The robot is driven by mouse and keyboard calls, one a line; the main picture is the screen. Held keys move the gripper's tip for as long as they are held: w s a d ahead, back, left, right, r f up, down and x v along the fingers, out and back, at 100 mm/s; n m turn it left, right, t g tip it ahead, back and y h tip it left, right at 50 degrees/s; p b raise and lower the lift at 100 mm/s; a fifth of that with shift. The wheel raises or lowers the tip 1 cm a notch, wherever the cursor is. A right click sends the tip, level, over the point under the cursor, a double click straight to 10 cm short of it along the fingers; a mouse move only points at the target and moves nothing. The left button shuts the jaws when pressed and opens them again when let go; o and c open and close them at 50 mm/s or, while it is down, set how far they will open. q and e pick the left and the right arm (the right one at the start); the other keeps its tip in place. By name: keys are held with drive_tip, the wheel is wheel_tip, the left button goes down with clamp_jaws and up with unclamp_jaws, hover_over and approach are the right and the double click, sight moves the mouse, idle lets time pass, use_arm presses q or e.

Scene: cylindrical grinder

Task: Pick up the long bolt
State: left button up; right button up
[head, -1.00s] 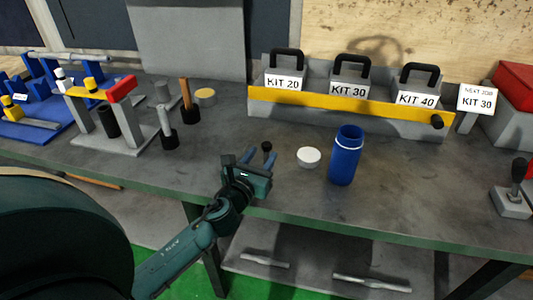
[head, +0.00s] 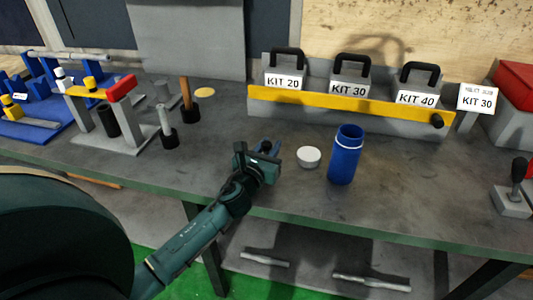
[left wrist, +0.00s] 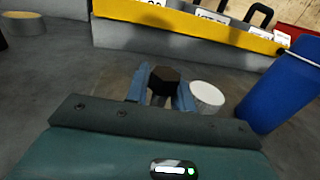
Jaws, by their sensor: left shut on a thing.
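The long bolt shows in the left wrist view as a dark hexagonal head (left wrist: 165,80) between the two blue fingers of my left gripper (left wrist: 162,92). The fingers are shut on it. Its shank is hidden, and I cannot tell whether it touches the bench. In the head view my left gripper (head: 268,150) is over the front part of the bench, left of a white round cap (head: 308,158), and largely hides the bolt. My right gripper is not in view.
A blue bottle (head: 345,155) stands right of the cap. Behind is a grey rack (head: 400,127) with a yellow bar (head: 345,106) and kit blocks. A grey stand (head: 128,135) and several upright pins are at left. The bench (head: 230,130) between is clear.

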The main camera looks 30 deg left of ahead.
use_arm(q)
clamp_jaws()
drive_tip(key=shift+r, duration=0.1)
